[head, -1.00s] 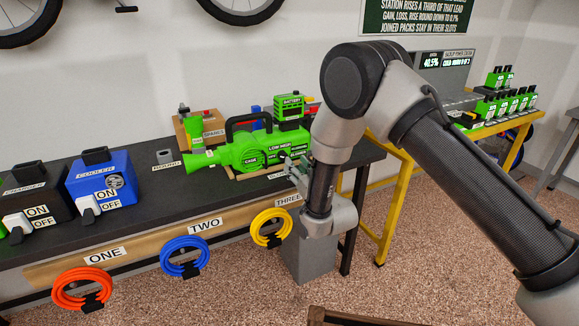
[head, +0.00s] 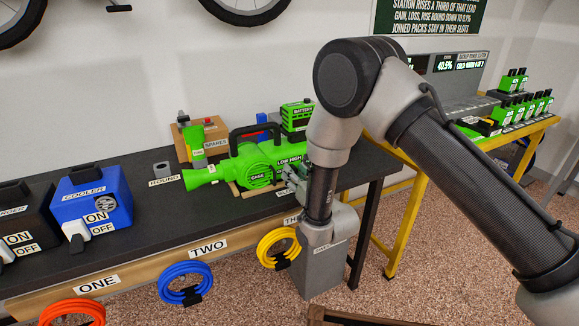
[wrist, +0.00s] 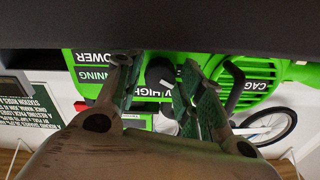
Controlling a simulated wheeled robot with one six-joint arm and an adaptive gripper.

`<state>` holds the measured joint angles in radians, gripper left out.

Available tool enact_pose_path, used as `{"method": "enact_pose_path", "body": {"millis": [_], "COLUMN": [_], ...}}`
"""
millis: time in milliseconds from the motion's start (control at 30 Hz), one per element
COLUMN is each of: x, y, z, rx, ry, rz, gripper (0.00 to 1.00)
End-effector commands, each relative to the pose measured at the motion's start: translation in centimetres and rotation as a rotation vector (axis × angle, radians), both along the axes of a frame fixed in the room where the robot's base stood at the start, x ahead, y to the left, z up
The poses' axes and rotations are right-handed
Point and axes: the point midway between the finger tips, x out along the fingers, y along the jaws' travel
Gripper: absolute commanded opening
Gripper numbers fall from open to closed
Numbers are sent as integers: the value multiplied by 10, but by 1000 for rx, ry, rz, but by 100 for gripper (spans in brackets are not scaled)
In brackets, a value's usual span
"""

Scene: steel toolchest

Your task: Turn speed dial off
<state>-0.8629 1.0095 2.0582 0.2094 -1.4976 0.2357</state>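The green leaf blower (head: 257,165) lies on the black bench, nozzle to the left, with LOW and HIGH lettering near its right part. It also shows upside down in the wrist view (wrist: 262,72). A dark round knob, seemingly the speed dial (wrist: 159,72), sits beside that lettering; its pointer setting cannot be made out. My gripper (wrist: 155,75) is open, with one finger on each side of the knob in the picture. Contact cannot be told. In the head view my gripper (head: 293,177) is at the blower's front side and hides the dial.
A blue cooler box (head: 91,200) with an ON/OFF switch stands left on the bench (head: 150,228). A green battery (head: 296,117) stands behind the blower. Yellow (head: 278,248), blue (head: 185,284) and orange (head: 72,313) hoses hang along the front edge. A spares box (head: 205,135) is behind.

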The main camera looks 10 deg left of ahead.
Motion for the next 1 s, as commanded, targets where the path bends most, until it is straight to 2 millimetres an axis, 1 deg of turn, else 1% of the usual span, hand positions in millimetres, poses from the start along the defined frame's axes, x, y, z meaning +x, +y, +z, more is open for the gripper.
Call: {"method": "enact_pose_path", "body": {"millis": [300, 367, 400, 500, 767, 1000], "x": [-3, -2, -2, -2, -2, -3], "y": [-1, -1, -1, -1, -1, -1], "z": [0, 0, 0, 0, 0, 0], "rx": [1, 1, 1, 1, -6, -74], "ry": [-1, -1, -1, -1, -4, -57], "rz": [0, 0, 0, 0, 0, 1], "gripper": [38, 29, 22, 5, 5, 5]}}
